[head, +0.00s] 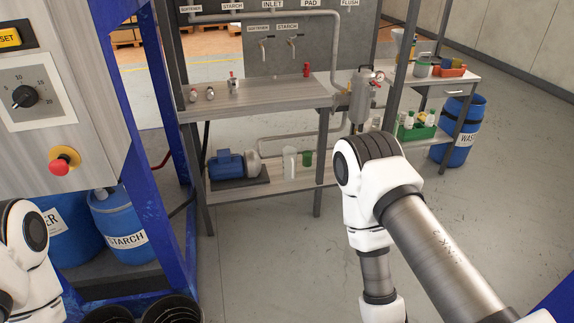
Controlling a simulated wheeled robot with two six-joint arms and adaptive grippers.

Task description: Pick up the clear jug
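My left arm shows at the lower left edge and my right arm reaches down at the lower right. Neither gripper is in view.
The steel bench (262,97) has small valves and a red item on top. The blue pump (228,165) sits on its lower shelf. A metal pot (362,98) stands at its right end. Blue drums (122,225) stand at left. The floor (265,255) ahead is clear.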

